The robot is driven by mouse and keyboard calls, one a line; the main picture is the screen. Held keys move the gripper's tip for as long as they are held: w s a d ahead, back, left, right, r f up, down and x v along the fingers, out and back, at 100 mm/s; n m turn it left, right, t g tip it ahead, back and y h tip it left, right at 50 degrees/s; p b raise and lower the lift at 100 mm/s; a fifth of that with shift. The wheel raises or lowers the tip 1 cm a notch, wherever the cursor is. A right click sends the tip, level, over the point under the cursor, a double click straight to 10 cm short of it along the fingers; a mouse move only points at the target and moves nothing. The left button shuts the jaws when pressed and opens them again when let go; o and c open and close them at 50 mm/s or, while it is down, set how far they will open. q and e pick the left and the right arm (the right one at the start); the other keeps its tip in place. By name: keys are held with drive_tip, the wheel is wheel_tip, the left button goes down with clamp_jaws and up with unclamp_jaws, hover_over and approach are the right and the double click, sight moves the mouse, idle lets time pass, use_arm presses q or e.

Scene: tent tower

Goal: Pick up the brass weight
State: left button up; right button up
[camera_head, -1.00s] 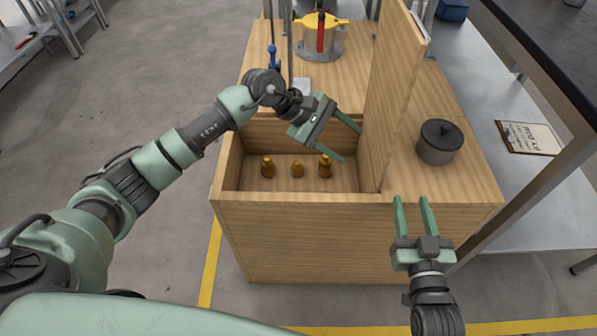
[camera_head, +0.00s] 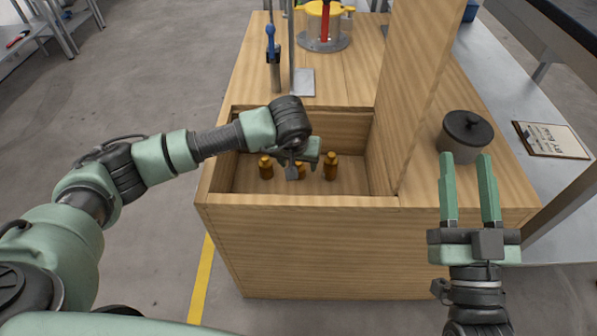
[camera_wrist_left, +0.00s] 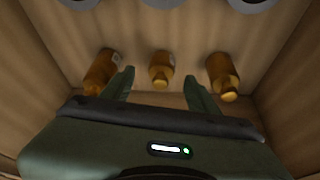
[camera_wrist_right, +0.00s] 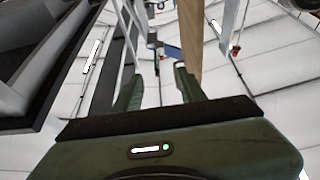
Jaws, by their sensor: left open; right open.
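Three brass weights stand in a row in the open wooden compartment: a left one (camera_head: 266,168), a middle one (camera_head: 300,171) partly hidden by my left gripper, and a right one (camera_head: 331,167). In the left wrist view they show as left (camera_wrist_left: 101,70), middle (camera_wrist_left: 161,71) and right (camera_wrist_left: 222,78). The middle one looks smallest. My left gripper (camera_wrist_left: 161,88) is open and points down into the compartment, the middle weight appearing between its fingers; I cannot tell the height gap. My right gripper (camera_head: 467,160) is open and empty, outside the box at the right.
Wooden walls (camera_head: 240,112) surround the weights, and a tall wooden panel (camera_head: 415,90) rises on the compartment's right. A dark lidded pot (camera_head: 466,136) stands right of it. Behind are a blue-handled tool (camera_head: 271,45) and a yellow-topped device (camera_head: 325,25). Grey discs (camera_wrist_left: 163,3) line the compartment.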

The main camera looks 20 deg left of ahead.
sight(298, 163)
use_arm(q)
drive_tip(key=x, duration=0.3)
drive_tip(key=shift+w+b, duration=0.1)
drive_tip(key=shift+b, duration=0.3)
use_arm(e)
drive_tip(key=s+r+t, duration=0.1)
drive_tip(key=r+t, duration=0.1)
drive_tip(key=s+r+t, duration=0.1)
drive_tip(key=r, duration=0.1)
drive_tip(key=shift+s+r+y, duration=0.1)
drive_tip(key=shift+s+y, duration=0.25)
drive_tip(key=shift+y, duration=0.05)
use_arm(q)
clamp_jaws()
drive_tip(key=shift+r, duration=0.1)
use_arm(e)
drive_tip(key=shift+w, duration=0.1)
